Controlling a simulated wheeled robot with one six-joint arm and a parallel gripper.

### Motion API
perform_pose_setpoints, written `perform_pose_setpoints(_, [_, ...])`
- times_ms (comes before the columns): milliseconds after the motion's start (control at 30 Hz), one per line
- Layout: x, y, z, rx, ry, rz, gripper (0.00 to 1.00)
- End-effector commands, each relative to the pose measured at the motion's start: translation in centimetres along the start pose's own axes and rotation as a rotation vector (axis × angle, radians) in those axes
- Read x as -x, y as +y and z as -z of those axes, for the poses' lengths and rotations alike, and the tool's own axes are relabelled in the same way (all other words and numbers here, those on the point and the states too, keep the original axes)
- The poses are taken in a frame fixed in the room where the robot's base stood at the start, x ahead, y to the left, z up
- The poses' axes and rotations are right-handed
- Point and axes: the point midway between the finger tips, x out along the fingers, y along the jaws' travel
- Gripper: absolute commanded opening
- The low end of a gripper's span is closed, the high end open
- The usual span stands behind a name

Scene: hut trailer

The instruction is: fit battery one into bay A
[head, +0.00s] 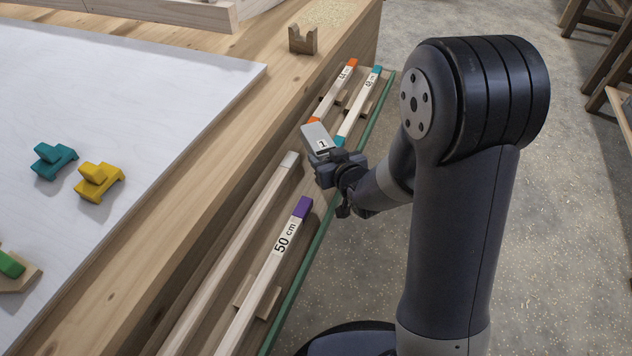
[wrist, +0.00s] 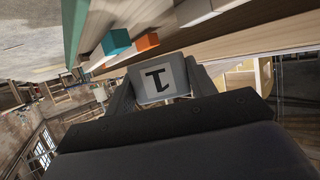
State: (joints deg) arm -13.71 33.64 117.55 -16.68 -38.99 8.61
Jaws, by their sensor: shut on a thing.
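Battery one (head: 317,138) is a grey block with a white label marked 1. My gripper (head: 328,155) is shut on it and holds it over the low shelf beside the bench. In the wrist view battery one (wrist: 160,78) sits between the two fingers of my gripper (wrist: 158,92), its label facing the camera. The lower part of the battery is hidden by the gripper. I cannot make out bay A in either view.
Wooden bars with orange (head: 352,63), teal (head: 376,70) and purple (head: 303,207) ends lie on the shelf. A green edge strip (head: 300,261) bounds it. A notched wooden block (head: 303,40) stands on the bench. Teal (head: 54,160) and yellow (head: 99,181) pieces lie on a white board.

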Motion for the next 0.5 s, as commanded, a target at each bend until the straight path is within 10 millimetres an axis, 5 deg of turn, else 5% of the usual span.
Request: perform_pose_setpoints(500, [-2.5, 0.0, -5.9, 0.000, 0.000, 0.000, 0.22])
